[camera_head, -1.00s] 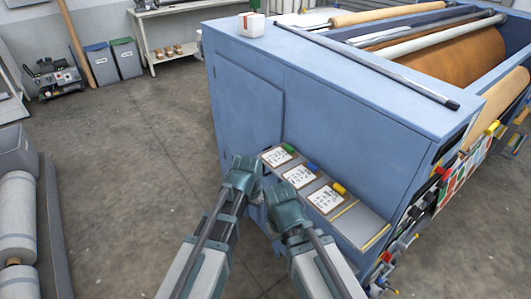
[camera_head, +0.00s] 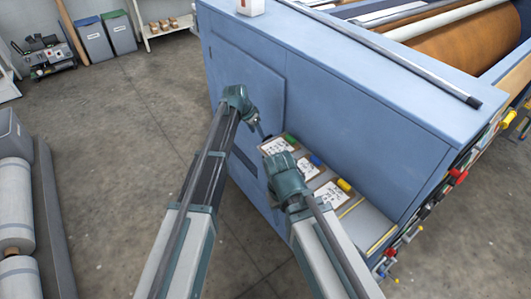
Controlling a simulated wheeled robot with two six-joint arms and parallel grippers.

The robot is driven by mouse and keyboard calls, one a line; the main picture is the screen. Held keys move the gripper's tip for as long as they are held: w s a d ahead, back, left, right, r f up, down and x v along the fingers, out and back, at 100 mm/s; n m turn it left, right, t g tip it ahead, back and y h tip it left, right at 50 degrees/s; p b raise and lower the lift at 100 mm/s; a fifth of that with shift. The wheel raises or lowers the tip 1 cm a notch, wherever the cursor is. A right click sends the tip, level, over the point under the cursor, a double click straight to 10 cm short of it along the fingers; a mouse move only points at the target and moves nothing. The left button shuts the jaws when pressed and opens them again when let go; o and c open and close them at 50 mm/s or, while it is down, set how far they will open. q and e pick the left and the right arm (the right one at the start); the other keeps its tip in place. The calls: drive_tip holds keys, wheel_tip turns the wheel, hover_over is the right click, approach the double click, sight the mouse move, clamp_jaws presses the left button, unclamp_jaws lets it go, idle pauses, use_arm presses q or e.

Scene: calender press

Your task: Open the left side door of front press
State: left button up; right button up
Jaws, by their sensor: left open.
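The front press (camera_head: 350,85) is a large blue cabinet that fills the upper right of the head view. My left gripper (camera_head: 262,131) is open and small in view, in front of the door's lower right part. I see nothing between its fingers, and I cannot tell whether it touches the panel. My right arm ends lower, by the shelf of cards, and its fingers are mostly hidden behind its own wrist. No door handle is clearly visible.
A low shelf on the press holds several white cards (camera_head: 333,195) with green, blue and yellow items. Coloured tools hang at its right end. Two bins (camera_head: 95,42) stand at the back. The floor (camera_head: 110,150) left of the press is clear.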

use_arm(q)
drive_tip(key=shift+w+f+b, duration=0.25)
drive_tip(key=shift+f+b, duration=0.2)
drive_tip(key=shift+f, duration=0.25)
drive_tip(key=shift+w+f+b, duration=0.25)
drive_tip(key=shift+f+b, duration=0.2)
drive_tip(key=shift+f, duration=0.25)
drive_tip(key=shift+d, duration=0.1)
drive_tip(key=b+x, duration=1.2)
drive_tip(key=x, duration=0.1)
drive_tip(key=shift+w+d+f+b, duration=0.1)
drive_tip(key=shift+w+f+b, duration=0.05)
drive_tip(key=shift+f+b, duration=0.2)
drive_tip(key=shift+r, duration=0.1)
clamp_jaws()
